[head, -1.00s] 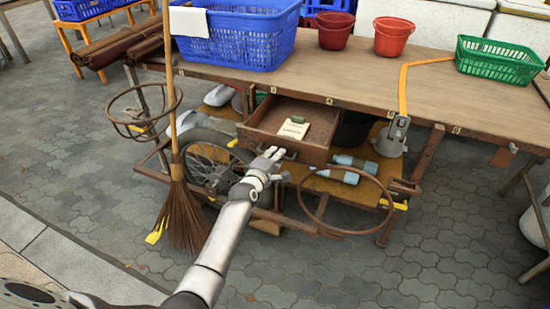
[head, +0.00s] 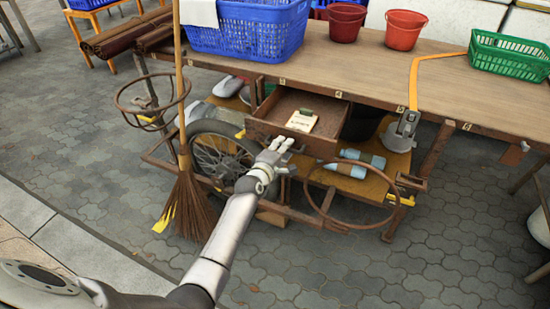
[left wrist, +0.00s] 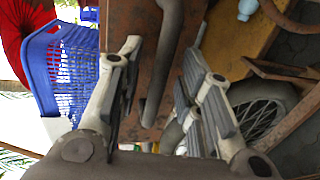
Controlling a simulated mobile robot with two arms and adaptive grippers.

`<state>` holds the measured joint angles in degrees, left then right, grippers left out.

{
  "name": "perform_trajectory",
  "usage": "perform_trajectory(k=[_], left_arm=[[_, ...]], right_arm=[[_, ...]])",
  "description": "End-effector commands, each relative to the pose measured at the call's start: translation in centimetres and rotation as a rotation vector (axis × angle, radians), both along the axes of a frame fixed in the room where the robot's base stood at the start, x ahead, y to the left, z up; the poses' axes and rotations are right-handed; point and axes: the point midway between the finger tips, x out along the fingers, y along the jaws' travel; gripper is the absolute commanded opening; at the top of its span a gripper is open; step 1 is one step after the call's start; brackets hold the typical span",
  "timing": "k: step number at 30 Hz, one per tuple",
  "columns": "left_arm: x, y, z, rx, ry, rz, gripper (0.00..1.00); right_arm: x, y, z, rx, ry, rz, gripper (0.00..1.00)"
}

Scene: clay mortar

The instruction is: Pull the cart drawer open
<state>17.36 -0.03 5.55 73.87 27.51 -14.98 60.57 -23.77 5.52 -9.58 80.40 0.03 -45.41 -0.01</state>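The cart's wooden drawer (head: 270,131) is partly out below the tabletop, with a small pale booklet (head: 301,121) inside. My left gripper (head: 281,146) reaches up to its front from below. In the left wrist view, the drawer front is the brown panel (left wrist: 128,30), and its grey bar handle (left wrist: 163,60) runs between the spread fingers of my left gripper (left wrist: 160,88). Gaps show on both sides of the handle, and I see no firm contact. The fingers partly hide the handle in the head view. My right gripper is not in view.
A straw broom (head: 188,205) and a spoked wheel (head: 218,150) stand left of the drawer. Blue bottles (head: 362,158) lie on the lower shelf at right, by a metal hoop (head: 349,195). A blue basket (head: 250,30) sits on the tabletop. The paving in front is clear.

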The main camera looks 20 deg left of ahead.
Motion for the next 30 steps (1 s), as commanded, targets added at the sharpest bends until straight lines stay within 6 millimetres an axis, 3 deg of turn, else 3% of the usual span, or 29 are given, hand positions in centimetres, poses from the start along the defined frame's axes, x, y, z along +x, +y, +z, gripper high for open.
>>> perform_trajectory(k=[18, 24, 30], left_arm=[[-8.8, 0.4, 1.8, 0.0, 0.001, 0.001, 0.34], [-10.6, 0.4, 2.2, 0.0, 0.0, 0.001, 0.34], [-11.1, 0.4, 2.4, 0.0, 0.0, 0.001, 0.34]], right_arm=[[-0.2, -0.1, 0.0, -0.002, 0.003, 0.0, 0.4], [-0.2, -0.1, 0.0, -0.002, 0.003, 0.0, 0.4], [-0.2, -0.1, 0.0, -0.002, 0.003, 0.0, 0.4]])
